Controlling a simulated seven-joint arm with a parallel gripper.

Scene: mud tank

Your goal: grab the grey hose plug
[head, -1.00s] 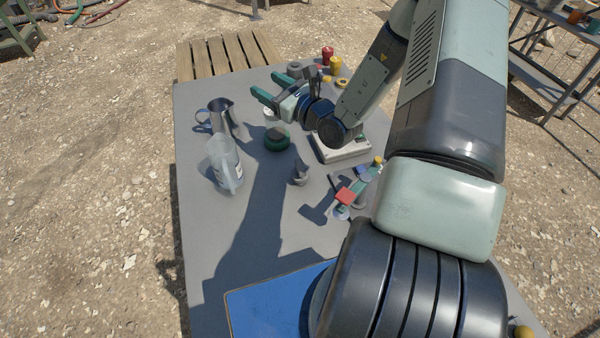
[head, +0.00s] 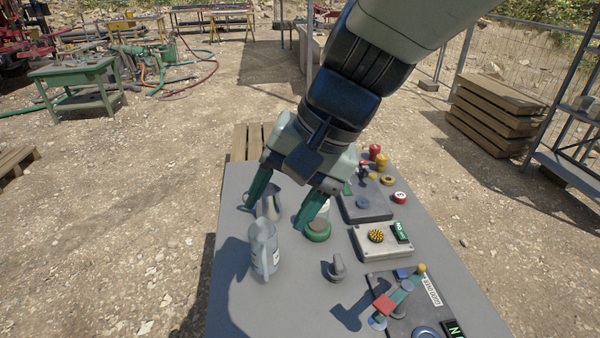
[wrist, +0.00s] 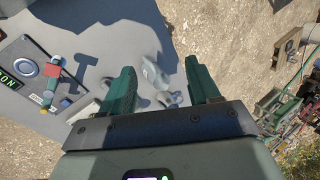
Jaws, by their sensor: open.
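The grey plug (head: 337,268) appears to be the small grey piece with an upright knob, standing on the table in the middle of the head view. I cannot identify it surely in the wrist view. My gripper (head: 277,214) is open and empty, its two green fingers pointing down and left above the table. In the head view it hangs up and left of the plug. In the wrist view the open fingers (wrist: 164,90) frame a pale bottle (wrist: 154,73) and part of a grey metal object.
The near left tabletop (head: 240,310) is clear.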

